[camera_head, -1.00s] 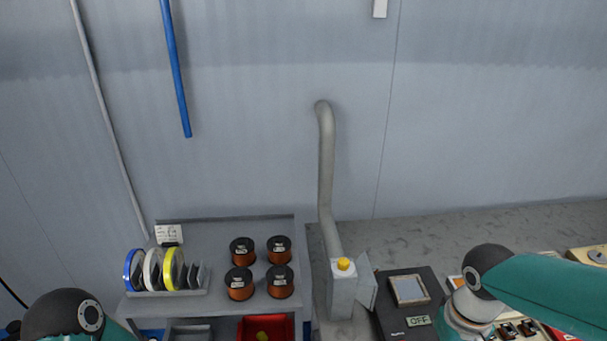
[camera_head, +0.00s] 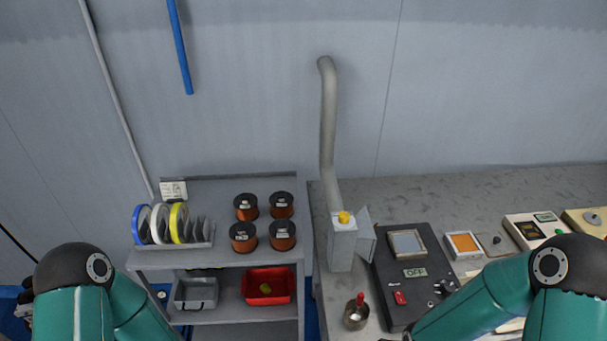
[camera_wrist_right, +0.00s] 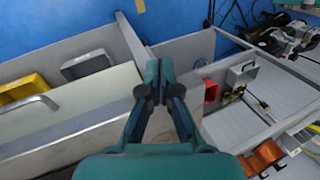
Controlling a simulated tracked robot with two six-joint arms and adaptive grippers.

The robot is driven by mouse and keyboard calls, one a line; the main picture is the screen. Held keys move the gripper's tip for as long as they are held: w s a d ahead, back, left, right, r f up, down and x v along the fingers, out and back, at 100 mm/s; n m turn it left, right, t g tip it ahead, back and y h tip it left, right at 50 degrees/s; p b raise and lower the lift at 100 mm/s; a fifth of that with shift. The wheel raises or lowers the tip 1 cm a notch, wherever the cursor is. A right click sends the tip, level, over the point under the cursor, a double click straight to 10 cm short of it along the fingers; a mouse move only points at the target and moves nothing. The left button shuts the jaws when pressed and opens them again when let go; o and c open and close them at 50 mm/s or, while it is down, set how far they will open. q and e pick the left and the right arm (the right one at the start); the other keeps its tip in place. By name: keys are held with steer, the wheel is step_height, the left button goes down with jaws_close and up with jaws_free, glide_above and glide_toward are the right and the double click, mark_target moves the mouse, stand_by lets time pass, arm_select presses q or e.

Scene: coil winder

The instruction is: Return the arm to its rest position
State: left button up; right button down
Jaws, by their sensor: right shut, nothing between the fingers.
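My right arm (camera_head: 490,295) bends at its dark elbow joint at the lower right of the head view, and its teal link runs down to the left in front of the bench. Its hand is below the head view's lower edge. In the right wrist view my right gripper (camera_wrist_right: 160,78) has its fingertips together, with nothing between them. It points down past the bench side towards the grey shelf cart. My left arm (camera_head: 95,300) shows at the lower left of the head view; its gripper cannot be made out.
The grey cart (camera_head: 205,258) holds copper spools (camera_head: 246,207), tape rolls (camera_head: 160,223) and a red bin (camera_head: 268,286). On the bench (camera_head: 440,205) stand a fume duct (camera_head: 328,130), a black control unit (camera_head: 418,240) reading OFF and a small metal pot (camera_head: 356,312). Drawer bins (camera_wrist_right: 25,88) show at wrist-view left.

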steer(key=s+f+b, duration=0.2)
steer(key=f+b, duration=0.3)
steer(key=f, duration=0.3)
steer(key=s+a+f+m+b, duration=0.1)
steer(key=s+f+b, duration=0.1)
steer(key=f+b, duration=0.3)
step_height(320, 180, down, 3)
steer(key=shift+s+r, duration=0.1)
steer(key=shift+s, duration=0.3)
stand_by(1.0)
